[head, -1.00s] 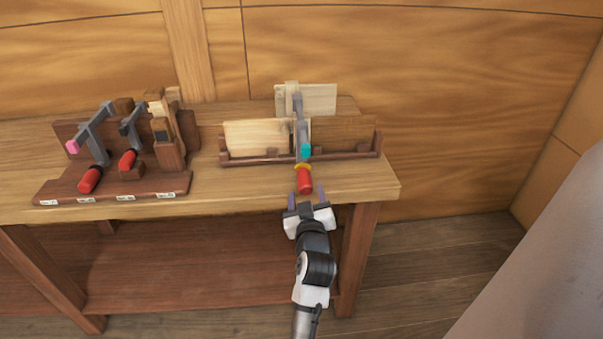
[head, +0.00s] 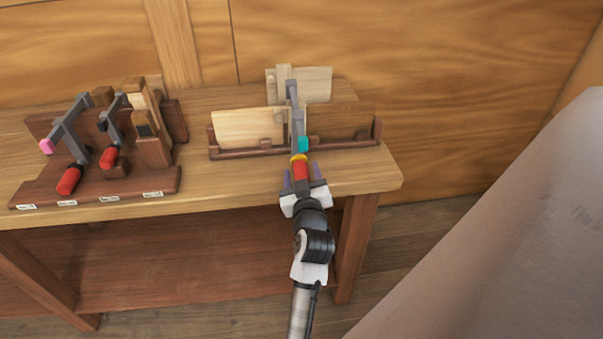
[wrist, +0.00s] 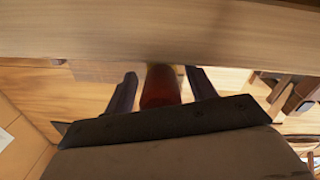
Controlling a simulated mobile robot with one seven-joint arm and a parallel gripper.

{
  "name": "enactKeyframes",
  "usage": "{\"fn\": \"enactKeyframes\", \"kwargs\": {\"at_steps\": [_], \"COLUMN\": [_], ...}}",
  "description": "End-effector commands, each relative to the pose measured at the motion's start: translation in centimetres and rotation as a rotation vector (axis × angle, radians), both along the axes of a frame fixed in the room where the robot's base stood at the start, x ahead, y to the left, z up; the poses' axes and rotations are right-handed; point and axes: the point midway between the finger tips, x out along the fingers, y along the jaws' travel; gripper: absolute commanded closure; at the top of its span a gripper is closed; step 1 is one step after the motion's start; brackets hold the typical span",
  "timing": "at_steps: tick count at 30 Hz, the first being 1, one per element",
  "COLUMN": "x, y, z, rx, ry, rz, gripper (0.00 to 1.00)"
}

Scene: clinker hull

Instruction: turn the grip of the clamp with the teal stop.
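The clamp with the teal stop (head: 302,144) sits on the boards at the right part of the bench. Its grey bar (head: 296,115) runs toward the back, and its red grip (head: 300,170) with a yellow collar (head: 299,157) points toward me. My gripper (head: 301,182) is at the bench's front edge, with one finger on each side of the red grip. In the wrist view the red grip (wrist: 160,87) lies between the two dark fingers (wrist: 160,92), with a visible gap on both sides. The grip's far end is hidden or dark there.
A wooden holder (head: 210,140) carries pale and brown boards around the clamp. At left a rack (head: 120,190) holds a clamp with a pink stop (head: 46,146), another red-gripped clamp (head: 108,157) and wooden tools. Bare bench top (head: 195,172) lies between them.

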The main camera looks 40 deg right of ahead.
Motion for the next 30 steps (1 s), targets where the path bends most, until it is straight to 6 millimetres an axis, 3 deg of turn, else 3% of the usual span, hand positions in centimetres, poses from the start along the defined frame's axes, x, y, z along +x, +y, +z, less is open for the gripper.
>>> {"fn": "enactKeyframes", "kwargs": {"at_steps": [1, 11, 20, 30], "x": [0.00, 0.02, 0.04, 0.11], "y": [0.01, 0.01, 0.02, 0.12], "z": [-0.01, -0.01, -0.01, -0.02], "rx": [0.000, 0.000, 0.042, 0.224], "ry": [0.000, 0.000, -0.026, -0.140], "rz": [0.000, 0.000, 0.006, 0.029], "gripper": [0.47, 0.89, 0.89, 0.89]}}
